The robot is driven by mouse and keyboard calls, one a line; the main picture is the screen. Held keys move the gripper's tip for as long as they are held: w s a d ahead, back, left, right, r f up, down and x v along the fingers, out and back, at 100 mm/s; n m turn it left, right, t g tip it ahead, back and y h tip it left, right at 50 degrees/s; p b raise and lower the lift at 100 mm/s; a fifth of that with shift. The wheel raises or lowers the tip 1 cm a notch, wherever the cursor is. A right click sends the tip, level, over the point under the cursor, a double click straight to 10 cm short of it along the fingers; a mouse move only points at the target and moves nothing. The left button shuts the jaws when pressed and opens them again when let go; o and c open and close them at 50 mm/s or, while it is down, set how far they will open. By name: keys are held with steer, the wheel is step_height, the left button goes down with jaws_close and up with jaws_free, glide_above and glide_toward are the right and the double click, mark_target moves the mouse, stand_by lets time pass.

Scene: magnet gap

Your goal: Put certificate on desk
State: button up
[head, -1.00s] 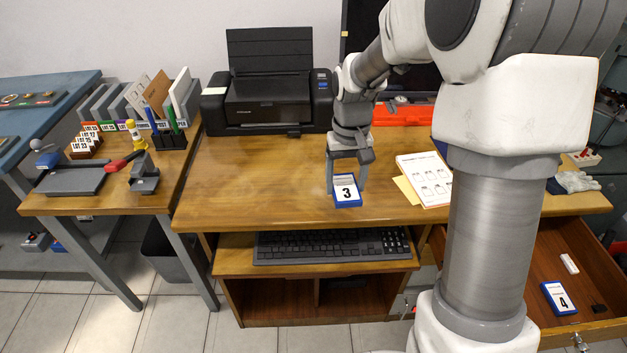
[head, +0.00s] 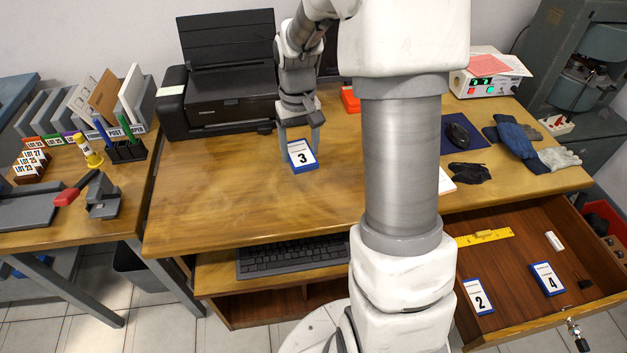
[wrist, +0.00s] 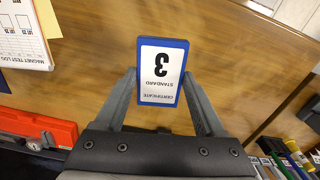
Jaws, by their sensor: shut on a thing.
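A blue-framed white certificate card marked 3 (head: 302,156) is at the desk's (head: 200,205) middle, in front of the printer. My gripper (head: 300,145) is shut on its sides. In the wrist view the card (wrist: 162,72) reads "certificate standard 3" upside down between the two fingers (wrist: 160,85). I cannot tell whether its lower edge touches the desk top. Two similar cards, marked 2 (head: 478,297) and 4 (head: 546,279), lie in the open drawer (head: 520,325) at the right. My arm's column hides part of the desk.
A black printer (head: 215,100) stands at the back left. A keyboard (head: 292,257) is on the shelf below. A mouse (head: 458,136), gloves (head: 530,150) and a power unit (head: 490,75) are at the right. The desk left of the card is clear.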

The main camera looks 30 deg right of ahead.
steer(key=s+d+m+p, duration=0.1)
steer(key=s+d, duration=0.1)
steer(key=d, duration=0.5)
steer(key=s+d+m+p, duration=0.1)
steer(key=s+d+p, duration=0.15)
steer(key=d, duration=0.45)
steer(key=b, duration=0.3)
glide_above(318, 187)
step_height(318, 187, down, 7)
steer(key=shift+r, duration=0.1)
steer(key=shift+f+b, duration=0.45)
steer(key=shift+f, duration=1.6)
steer(key=shift+f, duration=0.2)
steer(key=o, duration=1.3)
steer(key=shift+r, duration=0.1)
